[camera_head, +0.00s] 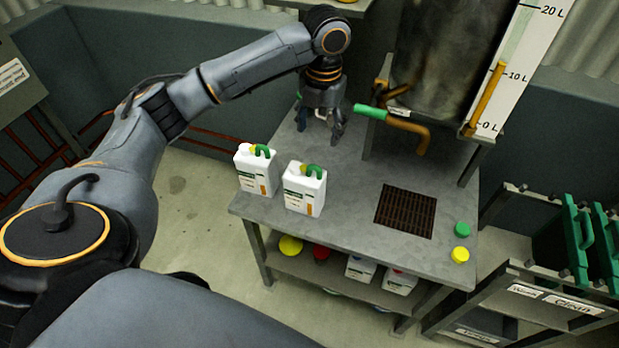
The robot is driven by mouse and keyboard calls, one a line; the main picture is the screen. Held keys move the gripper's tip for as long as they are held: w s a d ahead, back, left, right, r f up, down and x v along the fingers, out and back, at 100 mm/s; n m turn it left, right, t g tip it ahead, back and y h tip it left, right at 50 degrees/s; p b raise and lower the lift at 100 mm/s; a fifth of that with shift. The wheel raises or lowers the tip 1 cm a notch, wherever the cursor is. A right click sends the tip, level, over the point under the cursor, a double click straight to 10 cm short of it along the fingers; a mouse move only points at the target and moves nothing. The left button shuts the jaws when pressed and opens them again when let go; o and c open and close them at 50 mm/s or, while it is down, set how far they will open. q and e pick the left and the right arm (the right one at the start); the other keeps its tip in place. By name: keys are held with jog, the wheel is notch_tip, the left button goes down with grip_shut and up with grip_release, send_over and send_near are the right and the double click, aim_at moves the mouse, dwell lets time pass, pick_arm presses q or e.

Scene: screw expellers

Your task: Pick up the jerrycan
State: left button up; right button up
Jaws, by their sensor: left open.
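Two white jerrycans with green handles stand upright on the left part of the grey metal table (345,220). The left jerrycan (250,174) is near the table's left edge. The right jerrycan (303,194) is just beside it, a little closer to me. Both have yellow at the cap area and a label on the front. My left gripper (320,136) is open and empty, pointing down over the back of the table, behind and above the jerrycans and apart from them. My right gripper is not in view.
A dark drain grate (404,211) is set in the table. A green cap (462,229) and yellow cap (460,255) lie at right. More jerrycans sit below.

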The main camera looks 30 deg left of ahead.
pick_arm(q)
jog(key=p, duration=0.1)
send_over(314, 167)
jog(key=shift+m, duration=0.3)
notch_tip(314, 167, down, 8)
jog(key=shift+r, duration=0.2)
notch_tip(314, 167, down, 4)
jog(key=shift+f+p, duration=0.1)
jog(key=shift+p, duration=0.75)
jog(key=shift+f, duration=0.5)
grip_shut()
